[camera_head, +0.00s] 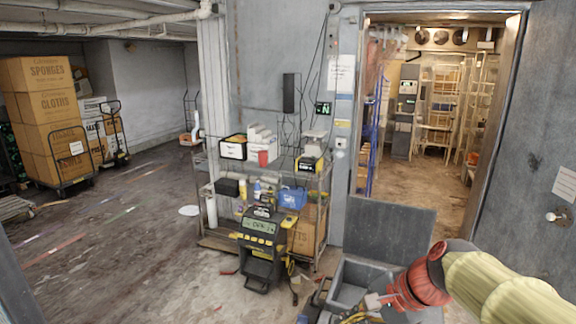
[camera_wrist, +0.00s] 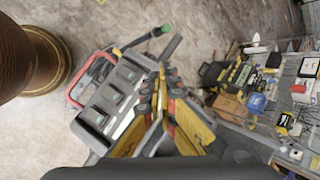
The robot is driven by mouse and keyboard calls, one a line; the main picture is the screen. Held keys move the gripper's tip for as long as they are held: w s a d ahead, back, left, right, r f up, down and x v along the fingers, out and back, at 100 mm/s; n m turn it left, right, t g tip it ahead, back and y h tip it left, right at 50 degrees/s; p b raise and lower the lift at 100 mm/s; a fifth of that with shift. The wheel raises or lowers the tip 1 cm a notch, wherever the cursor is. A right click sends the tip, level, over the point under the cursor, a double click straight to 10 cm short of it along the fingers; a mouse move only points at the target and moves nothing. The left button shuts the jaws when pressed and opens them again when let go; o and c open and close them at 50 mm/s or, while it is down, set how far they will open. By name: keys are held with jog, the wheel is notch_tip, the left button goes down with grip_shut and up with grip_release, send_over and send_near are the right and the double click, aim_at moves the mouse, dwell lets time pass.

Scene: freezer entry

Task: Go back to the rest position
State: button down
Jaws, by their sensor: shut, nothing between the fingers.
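My gripper (camera_wrist: 162,72) shows in the wrist view with its yellow and black fingers closed together and nothing between them. In the head view my gripper (camera_head: 368,306) is low, right of centre, partly cut off by the bottom edge, in front of a grey bin (camera_head: 347,288) with a raised lid (camera_head: 390,232). In the wrist view a grey unit (camera_wrist: 112,92) with dark blocks and a red handle lies behind the fingers. Whether the fingers touch it cannot be told.
A wire shelf (camera_head: 318,195) holds boxes and a blue bin (camera_head: 292,197). A yellow and black machine (camera_head: 262,240) stands before it. Cartons (camera_head: 45,110) on a trolley are at left. The open doorway (camera_head: 425,180) is at right. Floor at left is mostly clear.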

jog(key=s+d+f+n+h+b, duration=0.1)
jog(key=s+d+f+n+h, duration=0.1)
jog(key=s+n, duration=0.4)
jog(key=s+d+f+n+t+h+b, duration=0.1)
jog(key=s+d+f+n+h+b, duration=0.1)
jog(key=s+n, duration=0.5)
jog(key=s+d+f+h, duration=0.1)
jog(key=s+d+f, duration=0.1)
jog(key=s, duration=0.1)
jog(key=shift+s+d, duration=0.1)
jog(key=shift+d, duration=0.1)
